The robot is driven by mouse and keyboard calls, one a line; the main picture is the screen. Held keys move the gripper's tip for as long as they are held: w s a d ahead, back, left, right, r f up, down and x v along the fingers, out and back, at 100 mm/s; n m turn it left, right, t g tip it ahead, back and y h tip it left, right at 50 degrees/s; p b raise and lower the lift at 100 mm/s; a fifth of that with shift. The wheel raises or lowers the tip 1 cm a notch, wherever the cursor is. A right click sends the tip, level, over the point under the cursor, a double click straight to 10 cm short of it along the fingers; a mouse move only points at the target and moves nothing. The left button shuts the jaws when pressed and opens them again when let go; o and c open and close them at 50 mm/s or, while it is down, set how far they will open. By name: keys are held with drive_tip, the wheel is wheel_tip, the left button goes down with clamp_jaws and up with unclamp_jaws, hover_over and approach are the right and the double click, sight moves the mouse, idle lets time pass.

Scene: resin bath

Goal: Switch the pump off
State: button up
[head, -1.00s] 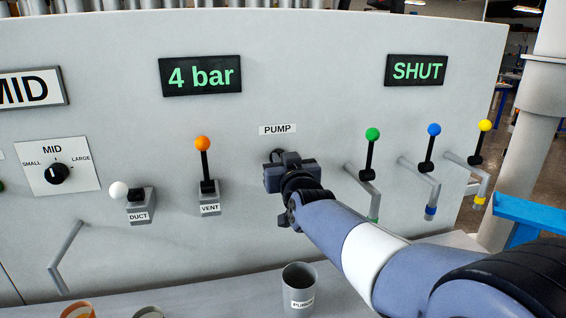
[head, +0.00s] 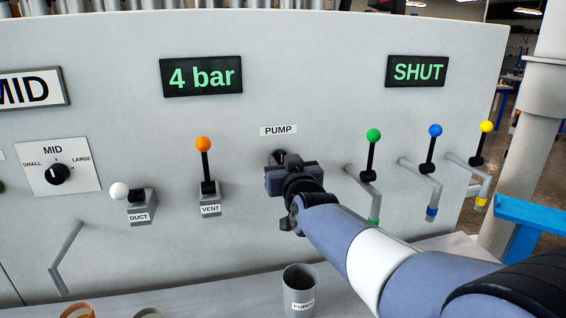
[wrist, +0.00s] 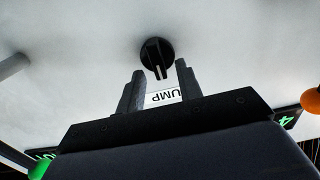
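The pump control is a round black knob (wrist: 157,50) with a raised grip bar and a pale pointer mark, set on the light grey panel. In the head view the knob (head: 278,155) is mostly hidden behind my gripper (head: 283,163), below the PUMP label (head: 278,130). The wrist view shows the panel upside down; the label (wrist: 163,96) is partly visible between my fingers. There my gripper (wrist: 157,72) is open, its two fingers apart with the knob just past the tips between them. I see no contact with the knob.
Left are the orange-knobbed VENT lever (head: 204,165), white-knobbed DUCT lever (head: 122,191) and MID dial (head: 57,174). Right are green (head: 372,150), blue (head: 432,148) and yellow (head: 482,140) levers. A PURGE cup (head: 300,288) stands below.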

drive_tip(key=b+v, duration=0.1)
drive_tip(key=v, duration=0.9)
drive_tip(key=shift+b, duration=0.35)
drive_tip(key=shift+p+x, duration=1.1)
drive_tip(key=shift+x, duration=4.35)
drive_tip(key=shift+s, duration=0.1)
